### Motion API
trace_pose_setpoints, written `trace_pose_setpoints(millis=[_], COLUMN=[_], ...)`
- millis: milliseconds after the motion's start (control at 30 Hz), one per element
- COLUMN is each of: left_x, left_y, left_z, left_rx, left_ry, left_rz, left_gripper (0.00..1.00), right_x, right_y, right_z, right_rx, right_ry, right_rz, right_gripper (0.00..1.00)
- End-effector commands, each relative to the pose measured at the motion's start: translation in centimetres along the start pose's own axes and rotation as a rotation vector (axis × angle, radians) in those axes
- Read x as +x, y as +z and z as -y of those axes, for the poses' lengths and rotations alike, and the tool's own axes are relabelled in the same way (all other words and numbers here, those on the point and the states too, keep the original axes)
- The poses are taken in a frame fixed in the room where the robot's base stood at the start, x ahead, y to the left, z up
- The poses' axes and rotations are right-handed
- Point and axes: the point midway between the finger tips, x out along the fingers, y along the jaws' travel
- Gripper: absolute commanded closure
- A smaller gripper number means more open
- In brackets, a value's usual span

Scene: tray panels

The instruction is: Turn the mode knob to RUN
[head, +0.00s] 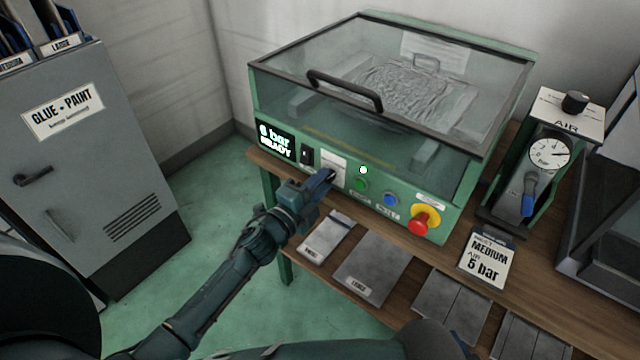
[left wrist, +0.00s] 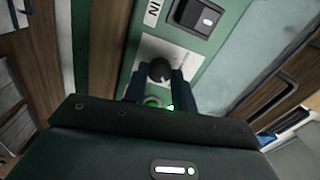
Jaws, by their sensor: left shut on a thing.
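The mode knob (left wrist: 160,71) is a round black knob on a white label plate (head: 334,161) on the green front panel of the machine. My left gripper (left wrist: 161,88) has its two fingers on either side of the knob and is shut on it. In the head view my left gripper (head: 328,177) reaches the panel and covers most of the knob. The knob's pointer and the label's words are too small or hidden to read. My right gripper is not in view.
Right of the knob are a green button (head: 361,184), a blue button (head: 391,200) and a red emergency stop (head: 419,224). A black switch (head: 307,155) and a display (head: 275,141) reading "READY" sit left. The clear lid (head: 390,75) is closed. Grey plates (head: 375,268) lie below.

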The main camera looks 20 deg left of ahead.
Motion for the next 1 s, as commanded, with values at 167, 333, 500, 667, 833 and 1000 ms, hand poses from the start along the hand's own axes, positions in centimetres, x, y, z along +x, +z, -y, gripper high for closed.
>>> trace_pose_setpoints(millis=[167, 333, 500, 667, 833, 1000], left_x=[0.0, 0.0, 0.0, 0.0, -0.2, -2.4], left_y=[0.0, 0.0, 0.0, 0.0, 0.0, 0.1], left_z=[0.0, 0.0, 0.0, 0.0, 0.0, -0.2], left_rx=[0.004, 0.004, 0.003, 0.002, 0.002, 0.002], left_ry=[0.001, 0.001, 0.001, 0.001, 0.001, 0.004], left_rz=[0.000, 0.000, 0.000, 0.000, 0.000, 0.000], left_gripper=[0.96, 0.70, 0.56, 0.52, 0.52, 0.52], right_x=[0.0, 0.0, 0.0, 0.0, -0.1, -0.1], right_y=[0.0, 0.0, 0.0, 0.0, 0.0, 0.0], right_z=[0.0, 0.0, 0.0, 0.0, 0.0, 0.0], right_rx=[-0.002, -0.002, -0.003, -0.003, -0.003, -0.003], right_ry=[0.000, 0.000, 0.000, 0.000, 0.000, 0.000], right_rz=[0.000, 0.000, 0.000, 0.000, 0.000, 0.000], right_gripper=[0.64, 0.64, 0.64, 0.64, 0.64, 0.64])
